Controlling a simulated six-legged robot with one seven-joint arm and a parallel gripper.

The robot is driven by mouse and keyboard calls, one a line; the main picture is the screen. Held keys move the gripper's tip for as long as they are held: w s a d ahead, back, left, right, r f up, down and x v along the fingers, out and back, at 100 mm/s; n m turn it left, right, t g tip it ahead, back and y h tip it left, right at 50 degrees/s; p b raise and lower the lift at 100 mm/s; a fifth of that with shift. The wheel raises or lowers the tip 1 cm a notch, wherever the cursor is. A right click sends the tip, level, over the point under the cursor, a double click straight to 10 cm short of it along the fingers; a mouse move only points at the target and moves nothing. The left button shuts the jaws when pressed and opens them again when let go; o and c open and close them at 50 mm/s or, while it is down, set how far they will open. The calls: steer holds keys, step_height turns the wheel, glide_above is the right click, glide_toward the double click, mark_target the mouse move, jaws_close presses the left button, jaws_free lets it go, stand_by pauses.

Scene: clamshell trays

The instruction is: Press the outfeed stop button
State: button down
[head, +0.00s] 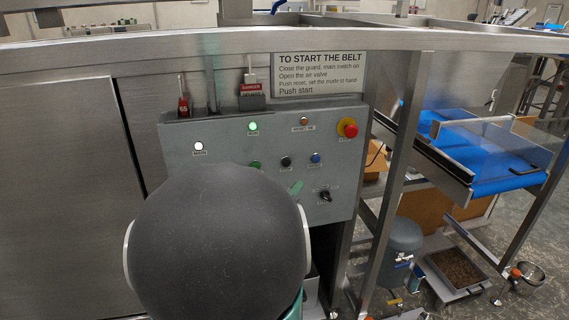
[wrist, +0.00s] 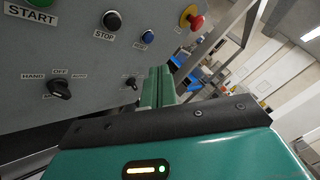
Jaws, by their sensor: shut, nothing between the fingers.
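A grey control panel (head: 225,140) faces me. Its dark round button (head: 286,162) has the label STOP in the wrist view (wrist: 112,20). A red mushroom button on a yellow ring (head: 350,129) is at the panel's upper right; it also shows in the wrist view (wrist: 196,22). No label with the word outfeed is legible. My gripper (wrist: 158,86) is shut and empty, its green fingers in front of the panel, below the STOP and blue buttons in the wrist view. In the head view my arm hides most of it and the panel's lower left; only a green tip shows.
A green START button (wrist: 38,3), a blue button (wrist: 147,36) and two black selector knobs, one large (wrist: 60,89) and one small (wrist: 130,83), are close by. A steel post (head: 400,170) stands right of the panel, with a blue belt (head: 500,180) beyond.

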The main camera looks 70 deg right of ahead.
steer(key=w+d, duration=0.4)
steer(key=d, duration=0.3)
steer(key=shift+d, duration=0.3)
steer(key=shift+w, duration=0.15)
stand_by(2.0)
steer(key=shift+w+d, duration=0.2)
steer(key=shift+d, duration=0.15)
steer(key=shift+w+d, duration=0.2)
steer(key=shift+d, duration=0.15)
stand_by(0.6)
steer(key=shift+s+a, duration=0.1)
steer(key=shift+a, duration=0.05)
stand_by(0.3)
steer(key=shift+s+a, duration=0.3)
steer(key=shift+a, duration=0.25)
